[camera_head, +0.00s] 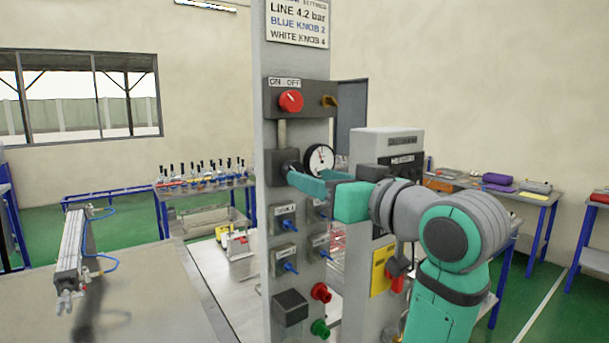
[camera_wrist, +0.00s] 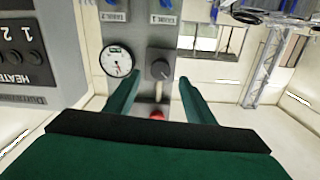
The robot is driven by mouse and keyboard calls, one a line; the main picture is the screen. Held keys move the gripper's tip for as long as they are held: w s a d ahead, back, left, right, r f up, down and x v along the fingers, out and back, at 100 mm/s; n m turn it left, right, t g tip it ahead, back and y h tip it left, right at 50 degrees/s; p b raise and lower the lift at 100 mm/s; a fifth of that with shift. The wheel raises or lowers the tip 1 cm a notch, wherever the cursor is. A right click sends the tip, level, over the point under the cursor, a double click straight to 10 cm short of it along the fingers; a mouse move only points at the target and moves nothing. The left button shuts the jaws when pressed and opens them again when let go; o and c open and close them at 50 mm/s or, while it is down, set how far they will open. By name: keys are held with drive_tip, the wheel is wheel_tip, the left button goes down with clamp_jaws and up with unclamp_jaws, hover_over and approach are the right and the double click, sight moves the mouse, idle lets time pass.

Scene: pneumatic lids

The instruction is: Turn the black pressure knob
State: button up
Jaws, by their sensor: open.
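The black pressure knob (camera_wrist: 160,69) sits on a grey block of the upright panel, beside a round white gauge (camera_wrist: 116,62). In the wrist view it lies between and beyond my two green fingertips. In the head view the knob (camera_head: 292,169) is partly hidden behind my finger, and the gauge (camera_head: 319,159) is just to its right. My gripper (camera_head: 306,179) is open and empty, pointing at the panel. The gripper also shows in the wrist view (camera_wrist: 157,81), with its fingers apart on either side of the knob. Whether they touch the knob is not clear.
A red on/off knob (camera_head: 291,101) is above on the panel. Small blue knobs (camera_head: 290,224) are below, with red (camera_head: 321,292) and green (camera_head: 320,328) fittings lower down. A grey heater box (camera_head: 386,145) stands close to the right. A cylinder (camera_head: 70,249) lies on the left table.

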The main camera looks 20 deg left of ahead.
drive_tip(key=v, duration=0.5)
drive_tip(key=shift+w, duration=0.1)
